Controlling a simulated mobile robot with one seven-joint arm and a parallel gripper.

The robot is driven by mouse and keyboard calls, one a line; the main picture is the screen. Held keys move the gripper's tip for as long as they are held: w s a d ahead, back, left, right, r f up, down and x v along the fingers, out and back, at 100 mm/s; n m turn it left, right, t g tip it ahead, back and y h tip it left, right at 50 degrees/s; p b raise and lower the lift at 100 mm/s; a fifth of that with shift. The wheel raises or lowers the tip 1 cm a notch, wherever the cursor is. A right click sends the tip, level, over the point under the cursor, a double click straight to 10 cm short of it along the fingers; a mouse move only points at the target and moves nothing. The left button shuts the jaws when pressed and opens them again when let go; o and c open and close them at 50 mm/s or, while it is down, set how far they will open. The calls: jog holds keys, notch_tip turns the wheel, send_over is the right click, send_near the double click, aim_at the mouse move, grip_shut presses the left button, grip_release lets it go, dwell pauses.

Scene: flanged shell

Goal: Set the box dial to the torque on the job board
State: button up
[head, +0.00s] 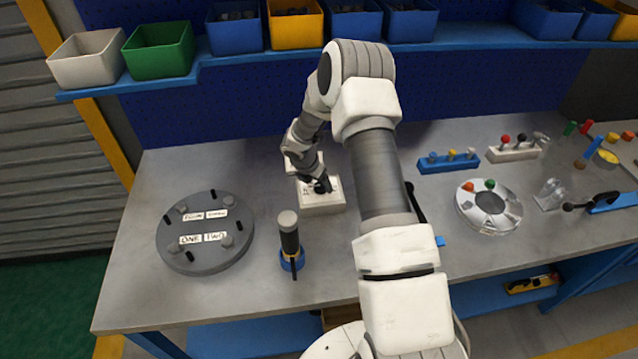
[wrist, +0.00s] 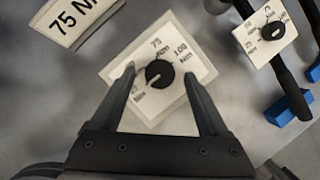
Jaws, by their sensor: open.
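The box (head: 322,205) is white and sits on the bench, with a black dial knob on its top face. In the wrist view the dial knob (wrist: 159,73) lies between the open fingers of my gripper (wrist: 160,76), with a gap on each side. The labels 75 Nm and 100 Nm show above and right of it; a lower-left label is partly covered by a finger. A small pale mark seems to face that lower-left label. The job board (wrist: 75,18) reads "75 N", its end cut off. In the head view my gripper (head: 319,185) is over the box.
A second dial plate (wrist: 270,31) on a dark bar with blue blocks is at right in the wrist view. In the head view a round grey flange (head: 205,257) and a black-handled tool in a blue stand (head: 291,262) are on the bench left of my arm.

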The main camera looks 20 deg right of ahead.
jog(key=shift+w+d+f, duration=0.15)
jog(key=shift+d+f, duration=0.05)
jog(key=shift+f, duration=0.35)
grip_shut()
